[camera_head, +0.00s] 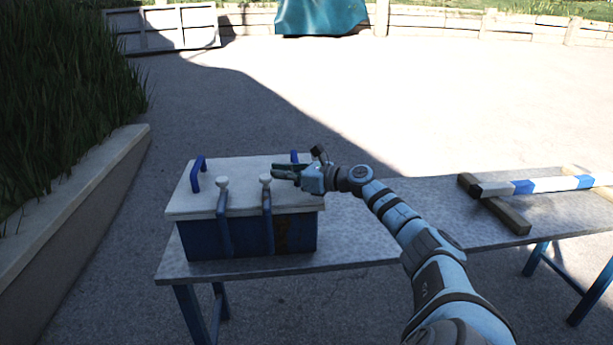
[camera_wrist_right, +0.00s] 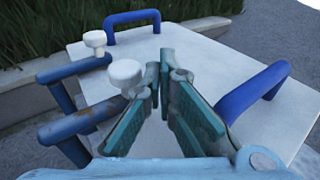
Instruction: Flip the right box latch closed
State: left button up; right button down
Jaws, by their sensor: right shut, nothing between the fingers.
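The box (camera_head: 195,238) is dark blue with a white lid (camera_head: 240,168) and stands at the left end of the table. Two blue latches run up its front to the lid's edge, each with a white knob at its top. The right latch (camera_head: 267,222) also shows in the wrist view (camera_wrist_right: 75,127), with its knob (camera_wrist_right: 125,72) beside my fingers. The left latch (camera_head: 223,225) stands to its left. My right gripper (camera_head: 277,171) is shut and empty, just above the lid, close to the right latch's knob; contact cannot be told. My left gripper is out of view.
Blue handles rise from the lid at left (camera_head: 197,174) and right (camera_wrist_right: 250,92); the right one is near my gripper. A blue-and-white striped bar (camera_head: 540,185) and wooden pieces (camera_head: 493,203) lie at the table's right. The table (camera_head: 360,230) between is bare.

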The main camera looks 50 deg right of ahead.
notch_tip(320, 180, up, 10)
dwell(0.5)
jog(key=shift+f, duration=0.1)
dwell(0.4)
